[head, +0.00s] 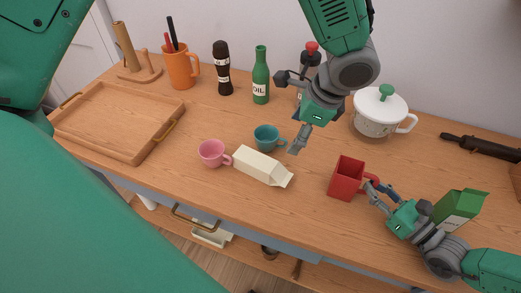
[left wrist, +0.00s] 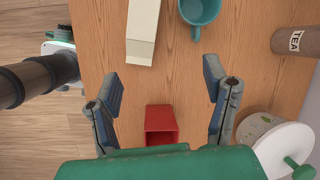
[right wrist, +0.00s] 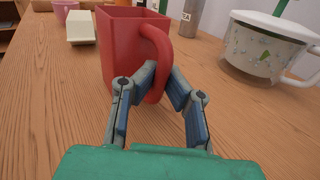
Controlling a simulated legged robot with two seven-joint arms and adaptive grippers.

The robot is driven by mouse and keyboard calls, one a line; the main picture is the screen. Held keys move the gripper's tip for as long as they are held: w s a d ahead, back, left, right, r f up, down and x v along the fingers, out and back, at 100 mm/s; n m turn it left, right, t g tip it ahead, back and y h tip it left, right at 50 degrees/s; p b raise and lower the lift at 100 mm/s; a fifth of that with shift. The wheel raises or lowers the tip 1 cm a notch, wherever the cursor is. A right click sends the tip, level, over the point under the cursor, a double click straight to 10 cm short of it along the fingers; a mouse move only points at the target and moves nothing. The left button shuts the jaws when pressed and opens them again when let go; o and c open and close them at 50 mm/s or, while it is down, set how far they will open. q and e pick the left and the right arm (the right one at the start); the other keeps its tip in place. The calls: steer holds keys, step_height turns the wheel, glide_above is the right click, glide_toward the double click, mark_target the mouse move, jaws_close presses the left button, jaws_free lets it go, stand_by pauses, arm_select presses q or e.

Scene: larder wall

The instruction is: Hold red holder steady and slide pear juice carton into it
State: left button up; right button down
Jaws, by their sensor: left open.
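The red holder (head: 347,178), an open-topped square cup with a side handle, stands upright on the counter. My right gripper (head: 380,188) is shut on its handle, as the right wrist view shows with the handle (right wrist: 160,60) between the fingers. A cream carton (head: 262,167), apparently the pear juice, lies on its side left of the holder; no label shows. My left gripper (head: 291,113) is open and empty above the counter, behind the carton. In the left wrist view, the carton (left wrist: 142,30) lies beyond the spread fingers (left wrist: 160,75), and the holder (left wrist: 160,122) shows between them.
A pink cup (head: 213,153) and a teal cup (head: 268,138) stand close to the carton. A green-and-white carton (head: 458,212) is beside my right gripper. A white lidded pot (head: 380,112) and bottles, including a green one (head: 261,78), stand behind. A wooden tray (head: 115,120) is left.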

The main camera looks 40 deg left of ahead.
mark_target(262, 161)
arm_select(q)
steer(key=s+a+f+m, duration=0.1)
steer(key=f+m, duration=0.1)
steer(key=s+a+f+m, duration=0.1)
steer(key=a+f+m, duration=0.1)
steer(key=shift+s+a, duration=0.3)
steer(key=shift+s, duration=0.05)
steer(key=shift+y, duration=0.3)
steer(key=x, duration=0.4)
steer(key=shift+s+d+f, duration=0.1)
steer(key=shift+d+f, duration=0.05)
steer(key=shift+f, duration=0.35)
steer(key=shift+a+f, duration=0.2)
steer(key=shift+f, duration=0.4)
steer(key=x, duration=0.4)
steer(key=shift+s+a+f, duration=0.1)
steer(key=shift+s+a, duration=0.2)
steer(key=shift+a, duration=0.2)
steer(key=shift+a+f, duration=0.25)
steer(key=shift+f, duration=0.2)
steer(key=shift+d, duration=0.1)
steer(key=shift+d, duration=0.1)
steer(key=c, duration=1.6)
